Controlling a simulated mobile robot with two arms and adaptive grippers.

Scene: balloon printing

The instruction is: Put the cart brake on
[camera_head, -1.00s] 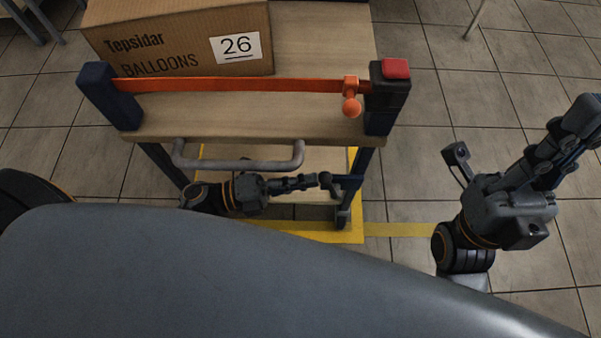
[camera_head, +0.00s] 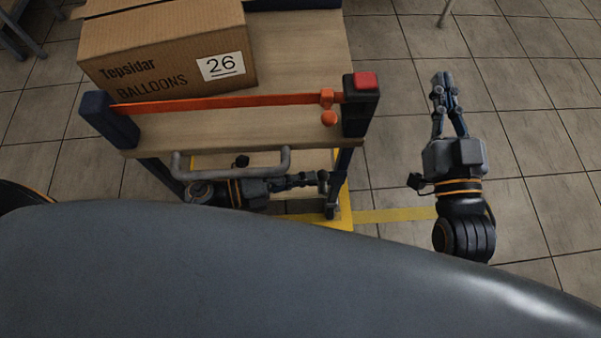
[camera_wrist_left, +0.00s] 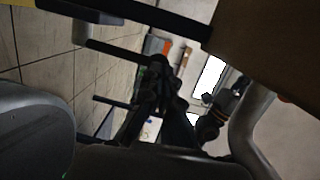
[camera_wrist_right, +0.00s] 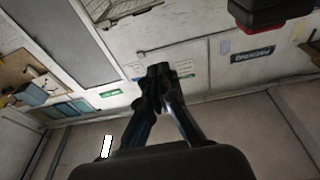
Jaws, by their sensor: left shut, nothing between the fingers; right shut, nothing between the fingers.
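The cart (camera_head: 240,130) has a wooden top, dark blue corner posts and a grey handle (camera_head: 230,172) on the near side. A red block (camera_head: 365,80) caps its right post. An orange strap (camera_head: 230,102) crosses the near edge, with an orange knob (camera_head: 329,118) at its right. I cannot tell which part is the brake. My left gripper (camera_head: 322,178) is shut and empty, low under the handle, its tips close to the right leg; contact is unclear. My right gripper (camera_head: 441,78) is shut and empty, right of the cart, pointing away from me.
A cardboard box (camera_head: 165,60) marked 26 stands on the cart top. A yellow floor line (camera_head: 395,215) runs under and beside the cart. Tiled floor right of the cart is clear. The right wrist view shows the red-tipped dark post (camera_wrist_right: 262,20) and a wall beyond.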

